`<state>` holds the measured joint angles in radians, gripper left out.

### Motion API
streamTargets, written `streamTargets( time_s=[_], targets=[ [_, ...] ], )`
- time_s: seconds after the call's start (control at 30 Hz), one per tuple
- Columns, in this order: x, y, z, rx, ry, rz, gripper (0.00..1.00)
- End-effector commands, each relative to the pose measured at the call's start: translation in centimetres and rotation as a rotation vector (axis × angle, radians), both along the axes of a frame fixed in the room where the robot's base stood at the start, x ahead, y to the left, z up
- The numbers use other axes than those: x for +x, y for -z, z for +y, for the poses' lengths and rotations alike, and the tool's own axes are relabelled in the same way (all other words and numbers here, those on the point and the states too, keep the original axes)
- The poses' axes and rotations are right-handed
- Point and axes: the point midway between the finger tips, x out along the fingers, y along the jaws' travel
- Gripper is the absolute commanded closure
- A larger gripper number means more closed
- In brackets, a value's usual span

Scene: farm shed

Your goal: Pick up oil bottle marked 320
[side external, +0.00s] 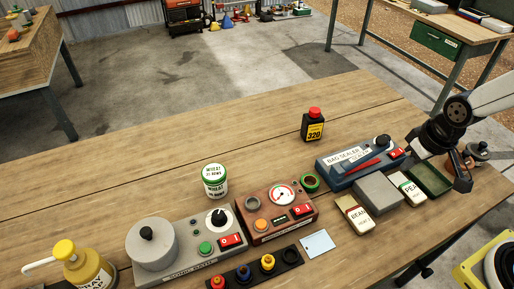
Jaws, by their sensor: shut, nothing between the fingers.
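The oil bottle marked 320 (313,126) stands upright on the wooden table, towards its far edge. It is dark with a red cap and a yellow label reading 320. My gripper (464,184) is at the right side of the table, beside the green tray, well apart from the bottle. It is shut with nothing seen in it; its fingertips are small and dark here.
The blue bag sealer (345,165) stands between the bottle and my gripper. A green tray (430,179), a grey block (378,196) and seed packets (355,214) lie near it. A wheat tin (214,181) stands left. The table around the bottle is clear.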

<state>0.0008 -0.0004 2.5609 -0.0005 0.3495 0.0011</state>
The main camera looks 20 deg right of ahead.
Motion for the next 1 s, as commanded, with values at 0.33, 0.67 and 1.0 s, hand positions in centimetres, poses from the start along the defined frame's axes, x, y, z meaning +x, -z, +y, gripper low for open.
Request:
streamTargets(
  time_s=[0.33, 0.67, 1.0],
  targets=[
    [0.02, 0.00, 0.02, 0.000, -0.001, 0.000, 0.84],
    [0.03, -0.01, 0.03, 0.000, -0.002, 0.000, 0.09],
    [0.15, 0.09, 0.08, 0.014, 0.026, 0.009, 0.09]
  ],
)
